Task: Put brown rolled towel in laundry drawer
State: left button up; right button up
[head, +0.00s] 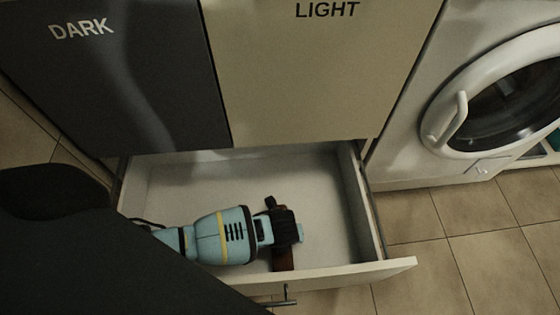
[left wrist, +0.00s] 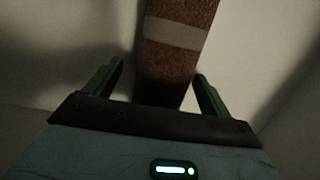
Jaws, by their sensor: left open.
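The brown rolled towel (left wrist: 177,55), with a pale band around it, lies in the open drawer in the left wrist view. In the head view only a small brown part of it (head: 283,257) shows below my gripper; the rest is hidden. My left gripper (head: 283,230) is down inside the laundry drawer (head: 165,175). In the left wrist view its two fingers (left wrist: 160,85) are apart, one on each side of the towel's near end. I cannot tell whether they touch it. My right gripper is not in view.
The drawer is pulled out under the DARK panel (head: 110,75) and the LIGHT panel (head: 310,75). Its front edge (head: 345,275) has a handle. A washing machine (head: 420,100) stands at the right. Tiled floor (head: 480,240) is clear in front of it. My left arm covers the lower left.

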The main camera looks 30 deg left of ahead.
pick_arm(q)
jog(key=r+p, duration=0.2)
jog(key=r, duration=0.1)
jog(key=r+p, duration=0.2)
jog(key=r, duration=0.2)
jog(key=s+d+r+p, duration=0.1)
jog(key=r+p, duration=0.1)
jog(key=r, duration=0.2)
jog(key=shift+s, duration=0.1)
jog(key=shift+s+r, duration=0.1)
jog(key=shift+r, duration=0.4)
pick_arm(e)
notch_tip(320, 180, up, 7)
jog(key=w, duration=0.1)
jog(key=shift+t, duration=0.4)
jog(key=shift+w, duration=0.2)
